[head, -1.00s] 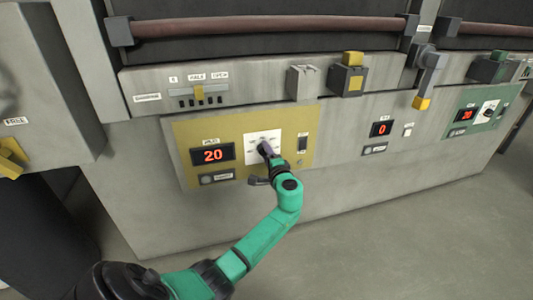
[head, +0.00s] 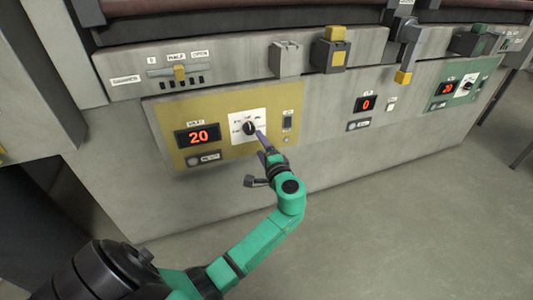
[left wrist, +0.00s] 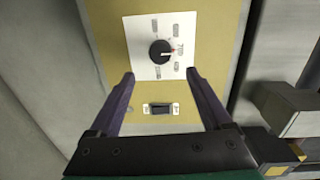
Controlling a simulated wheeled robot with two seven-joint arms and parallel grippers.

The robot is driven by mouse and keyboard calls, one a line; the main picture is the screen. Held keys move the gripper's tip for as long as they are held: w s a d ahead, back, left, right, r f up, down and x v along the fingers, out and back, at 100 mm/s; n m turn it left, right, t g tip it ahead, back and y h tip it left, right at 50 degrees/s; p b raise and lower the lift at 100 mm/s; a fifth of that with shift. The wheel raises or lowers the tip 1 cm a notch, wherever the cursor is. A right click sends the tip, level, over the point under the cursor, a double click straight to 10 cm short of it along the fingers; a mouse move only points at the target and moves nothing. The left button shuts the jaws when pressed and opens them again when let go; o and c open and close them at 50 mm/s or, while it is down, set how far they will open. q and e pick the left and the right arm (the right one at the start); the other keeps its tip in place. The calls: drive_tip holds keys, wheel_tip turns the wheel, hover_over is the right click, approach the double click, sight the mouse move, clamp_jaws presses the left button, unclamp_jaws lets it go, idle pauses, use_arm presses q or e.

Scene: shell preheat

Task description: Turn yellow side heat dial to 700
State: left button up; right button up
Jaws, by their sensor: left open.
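The yellow panel (head: 165,118) carries a black round dial (head: 249,128) on a white label plate, beside a red display (head: 198,136) reading 20. In the left wrist view the dial (left wrist: 161,52) has a light and reddish pointer mark aimed right, toward a label that looks like 70 or 700; the small print is hard to read. My left gripper (head: 263,143) is open, just below and right of the dial in the head view. In the left wrist view its dark fingers (left wrist: 160,76) stand apart, short of the dial, with nothing between them. My right gripper is not in view.
A dark rocker switch (head: 288,121) sits right of the dial. A yellow-tipped lever (head: 403,76) and a green panel (head: 462,86) are to the right. The floor in front is clear.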

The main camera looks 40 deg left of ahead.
use_arm(q)
drive_tip(key=v, duration=0.5)
drive_tip(key=shift+s+d, duration=0.15)
drive_tip(key=shift+d, duration=0.1)
